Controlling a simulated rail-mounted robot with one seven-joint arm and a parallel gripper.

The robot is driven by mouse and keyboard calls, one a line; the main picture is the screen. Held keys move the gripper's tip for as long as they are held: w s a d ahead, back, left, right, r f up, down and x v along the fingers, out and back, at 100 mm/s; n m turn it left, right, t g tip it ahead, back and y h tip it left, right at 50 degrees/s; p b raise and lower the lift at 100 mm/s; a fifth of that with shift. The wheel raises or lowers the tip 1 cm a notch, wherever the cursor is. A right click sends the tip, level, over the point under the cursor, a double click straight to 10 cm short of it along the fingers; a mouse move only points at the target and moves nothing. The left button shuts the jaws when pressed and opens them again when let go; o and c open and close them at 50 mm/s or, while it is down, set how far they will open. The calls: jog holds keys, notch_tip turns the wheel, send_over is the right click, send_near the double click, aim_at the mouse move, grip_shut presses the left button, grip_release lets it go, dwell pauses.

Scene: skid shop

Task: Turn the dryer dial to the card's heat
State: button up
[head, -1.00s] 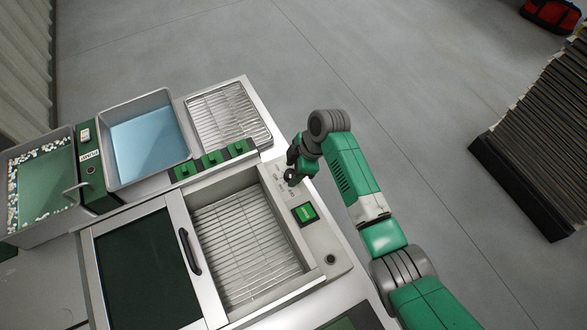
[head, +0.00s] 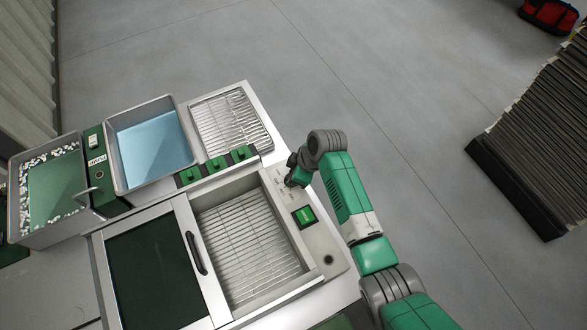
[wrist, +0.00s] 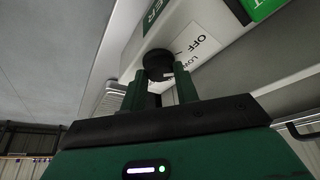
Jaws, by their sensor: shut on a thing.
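The dryer dial (wrist: 158,64) is a dark round knob on the pale control panel in the wrist view. My gripper (wrist: 160,84) is shut on it, with one green finger on each side. Printed marks beside the dial read OFF and, partly hidden, what looks like LOW. In the head view my gripper (head: 291,180) is at the panel (head: 322,240) on the dryer's right side, and the dial is hidden behind it. I cannot make out a card with a heat setting in either view.
A green button (head: 305,216) sits on the panel just below my gripper. The dryer's wire rack (head: 247,235) is exposed beside a dark sliding lid (head: 155,268). A blue-water basin (head: 150,140) stands at upper left.

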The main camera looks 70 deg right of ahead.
jog(key=shift+a+r+m+h+p, duration=0.15)
jog(key=shift+m+h+p, duration=0.55)
jog(key=shift+m+p, duration=1)
jog(key=shift+m, duration=0.3)
jog(key=o, duration=1)
jog(key=p+v, duration=0.2)
jog(key=v, duration=0.5)
jog(key=shift+s+a+r, duration=0.1)
jog(key=shift+s+r, duration=0.05)
jog(key=shift+r, duration=0.1)
